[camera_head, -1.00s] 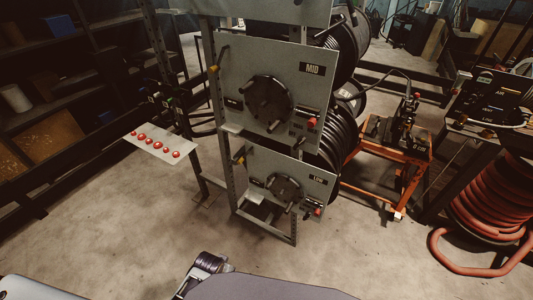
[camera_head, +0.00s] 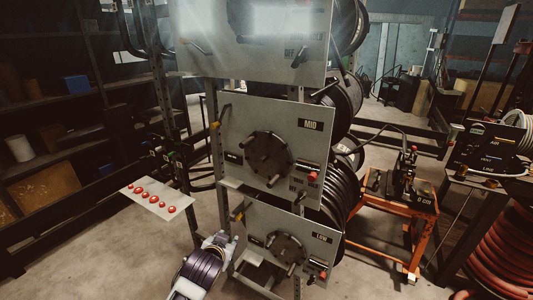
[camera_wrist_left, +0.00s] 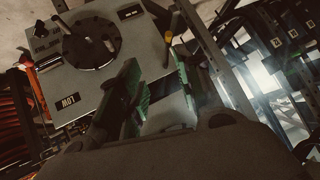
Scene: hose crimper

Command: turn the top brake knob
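The top panel (camera_head: 245,58) is a grey plate at the upper edge of the head view, washed out by glare and cut off above. A dark knob or handle (camera_head: 299,57) sits at its lower right; I cannot tell for sure that it is the brake knob. My left gripper (camera_head: 228,241) is low in the head view, beside the bottom panel (camera_head: 262,216) and well below the top panel. In the left wrist view its two green-padded fingers (camera_wrist_left: 157,85) are apart, with nothing seen between them, in front of the upside-down LOW panel (camera_wrist_left: 68,82). My right gripper is out of view.
The MID panel (camera_head: 235,115) has a dark hub (camera_head: 268,158) and a red knob (camera_head: 313,176). A plate with red buttons (camera_head: 155,199) juts out at left. Hose reels (camera_head: 342,185) stand behind the panels. An orange cart (camera_head: 402,217) is at right. Floor is clear at lower left.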

